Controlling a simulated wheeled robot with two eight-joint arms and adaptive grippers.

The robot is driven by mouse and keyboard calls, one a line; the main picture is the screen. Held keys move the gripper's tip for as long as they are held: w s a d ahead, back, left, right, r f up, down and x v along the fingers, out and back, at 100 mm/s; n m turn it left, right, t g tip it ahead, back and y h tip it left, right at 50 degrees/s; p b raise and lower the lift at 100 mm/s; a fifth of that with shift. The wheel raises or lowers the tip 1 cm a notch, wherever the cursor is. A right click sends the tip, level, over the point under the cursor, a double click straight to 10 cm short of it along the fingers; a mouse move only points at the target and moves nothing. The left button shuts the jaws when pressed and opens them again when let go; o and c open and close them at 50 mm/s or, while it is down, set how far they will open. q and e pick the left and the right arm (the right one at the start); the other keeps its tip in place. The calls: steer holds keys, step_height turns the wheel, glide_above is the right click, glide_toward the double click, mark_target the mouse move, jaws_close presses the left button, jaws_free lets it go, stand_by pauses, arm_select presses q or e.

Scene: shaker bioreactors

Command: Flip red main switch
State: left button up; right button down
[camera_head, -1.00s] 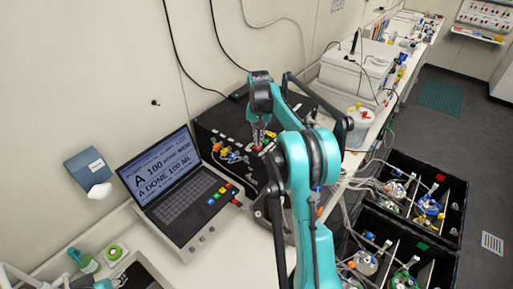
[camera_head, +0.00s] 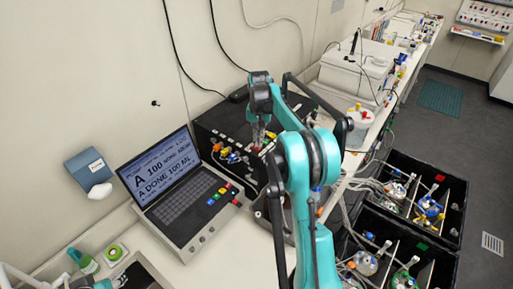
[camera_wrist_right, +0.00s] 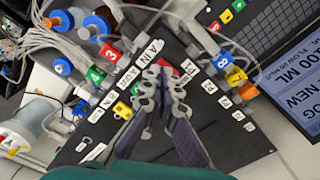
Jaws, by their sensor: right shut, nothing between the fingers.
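The black control box (camera_head: 222,118) stands on the bench against the wall, behind the laptop. My right gripper (camera_head: 257,146) reaches down to its front panel. In the right wrist view the shut, empty fingers (camera_wrist_right: 162,80) point at the labelled panel (camera_wrist_right: 215,118). A small red part, apparently the red main switch (camera_wrist_right: 166,66), shows right at the fingertips and is partly covered by them. I cannot tell whether the fingers touch it or which way it is set. My left gripper's jaws do not show.
The laptop (camera_head: 178,195) is left of the box, with coloured keys at its edge. Coloured connectors (camera_wrist_right: 112,52) and cables crowd the panel beside the fingers. Black crates (camera_head: 425,165) with bottles are at the right. A white box (camera_head: 355,72) stands farther back.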

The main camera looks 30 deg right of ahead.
mark_target(259, 148)
steer(key=shift+f+b, duration=0.7)
steer(key=shift+f, duration=0.35)
stand_by(0.5)
steer(key=shift+r, duration=0.1)
steer(key=shift+r+p, duration=0.6)
steer(key=shift+r, duration=0.2)
steer(key=shift+r+p, duration=1.55)
steer(key=shift+r, duration=1.15)
steer(key=shift+f, duration=0.1)
